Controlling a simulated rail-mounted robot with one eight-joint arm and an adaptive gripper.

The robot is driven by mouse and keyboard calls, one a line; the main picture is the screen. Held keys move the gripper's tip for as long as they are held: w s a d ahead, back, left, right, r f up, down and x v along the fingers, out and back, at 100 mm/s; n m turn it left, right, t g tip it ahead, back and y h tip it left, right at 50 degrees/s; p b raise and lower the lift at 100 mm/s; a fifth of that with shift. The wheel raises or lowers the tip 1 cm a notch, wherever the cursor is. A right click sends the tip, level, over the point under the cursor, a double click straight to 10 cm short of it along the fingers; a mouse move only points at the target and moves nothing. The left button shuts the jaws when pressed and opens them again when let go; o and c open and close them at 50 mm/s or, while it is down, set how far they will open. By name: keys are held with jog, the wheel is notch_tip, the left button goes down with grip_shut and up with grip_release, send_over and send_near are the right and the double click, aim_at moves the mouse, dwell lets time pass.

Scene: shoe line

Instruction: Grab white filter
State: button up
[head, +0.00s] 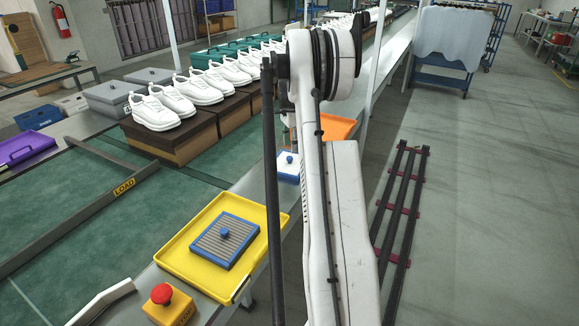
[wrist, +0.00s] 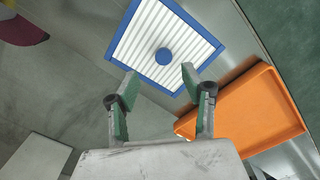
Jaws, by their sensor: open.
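The white filter (wrist: 140,42) has white slats, a blue frame and a blue round knob (wrist: 163,56) in its middle. In the wrist view it lies at the top centre, just ahead of my gripper (wrist: 160,84). The gripper is open and empty, its two green-padded fingers spread to either side of the knob's line, with the fingertips over the filter's near edge in the picture. Whether they touch it I cannot tell. In the head view the white filter (head: 285,172) shows only partly, beside my arm, which hides the rest; the gripper is not clearly visible there.
An orange tray (wrist: 245,112) lies right of the filter. A yellow tray (head: 178,262) holds a grey filter (head: 213,251) with a blue frame and knob. A red stop button (head: 162,294) is at the front. White shoes (head: 152,110) stand on brown boxes (head: 172,145) behind.

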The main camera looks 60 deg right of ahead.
aim_at(290, 157)
jog(key=shift+w+d+f+b, duration=0.1)
jog(key=shift+w+f+b, duration=0.1)
jog(key=shift+f, duration=1.35)
jog(key=shift+w+f+b, duration=0.1)
jog(key=shift+w+f, duration=0.05)
jog(key=shift+f, duration=1.35)
grip_shut()
